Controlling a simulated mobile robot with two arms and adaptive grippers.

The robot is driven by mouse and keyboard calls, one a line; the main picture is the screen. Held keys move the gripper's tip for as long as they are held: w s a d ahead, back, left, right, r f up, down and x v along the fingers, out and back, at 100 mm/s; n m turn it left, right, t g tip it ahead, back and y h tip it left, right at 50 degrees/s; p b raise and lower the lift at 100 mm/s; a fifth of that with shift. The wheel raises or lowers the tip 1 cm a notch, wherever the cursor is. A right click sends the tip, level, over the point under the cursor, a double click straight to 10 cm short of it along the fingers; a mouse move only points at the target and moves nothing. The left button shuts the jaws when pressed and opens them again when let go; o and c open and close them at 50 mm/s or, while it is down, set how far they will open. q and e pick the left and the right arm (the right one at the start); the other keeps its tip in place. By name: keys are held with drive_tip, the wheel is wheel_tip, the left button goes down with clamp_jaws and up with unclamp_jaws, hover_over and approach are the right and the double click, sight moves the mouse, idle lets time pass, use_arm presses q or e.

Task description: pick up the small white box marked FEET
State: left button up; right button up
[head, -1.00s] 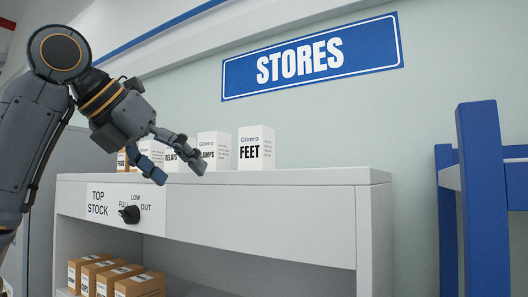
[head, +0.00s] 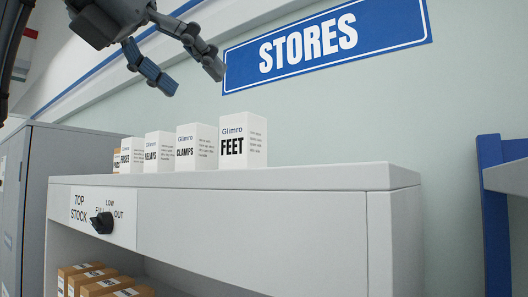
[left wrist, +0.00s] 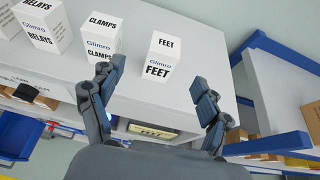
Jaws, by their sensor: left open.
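The small white box marked FEET (head: 243,142) stands upright at the right end of a row of white boxes on top of the cabinet. In the left wrist view the FEET box (left wrist: 160,68) appears beyond and between my fingertips, nearer the cabinet's front edge. My left gripper (head: 192,81) is open and empty, above and left of the FEET box in the head view. In the left wrist view its two fingers (left wrist: 156,78) are spread, with the left one overlapping the CLAMPS box (left wrist: 103,35). My right gripper is in neither view.
The CLAMPS box (head: 197,147) stands just left of FEET, then RELAYS (head: 158,150) and FUSES (head: 131,154). The cabinet top (head: 330,178) is clear to the right. Brown boxes (head: 85,280) sit on the shelf below. A blue rack (head: 492,220) stands at right.

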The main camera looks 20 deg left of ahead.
sight(234, 115)
use_arm(q)
drive_tip(key=p+x, duration=0.1)
drive_tip(key=x, duration=0.5)
drive_tip(key=shift+s+f, duration=0.1)
drive_tip(key=p+x, duration=0.1)
drive_tip(key=x, duration=0.1)
drive_tip(key=p+x, duration=0.1)
drive_tip(key=x, duration=0.1)
drive_tip(key=shift+d+r, duration=0.2)
drive_tip(key=shift+d, duration=0.15)
drive_tip(key=shift+p+x, duration=0.45)
drive_tip(key=shift+x, duration=0.4)
drive_tip(key=shift+f, duration=0.2)
drive_tip(key=shift+w+d, duration=0.1)
drive_tip(key=shift+w, duration=0.15)
drive_tip(key=shift+s, duration=0.2)
drive_tip(key=c, duration=1.3)
drive_tip(key=shift+c, duration=0.2)
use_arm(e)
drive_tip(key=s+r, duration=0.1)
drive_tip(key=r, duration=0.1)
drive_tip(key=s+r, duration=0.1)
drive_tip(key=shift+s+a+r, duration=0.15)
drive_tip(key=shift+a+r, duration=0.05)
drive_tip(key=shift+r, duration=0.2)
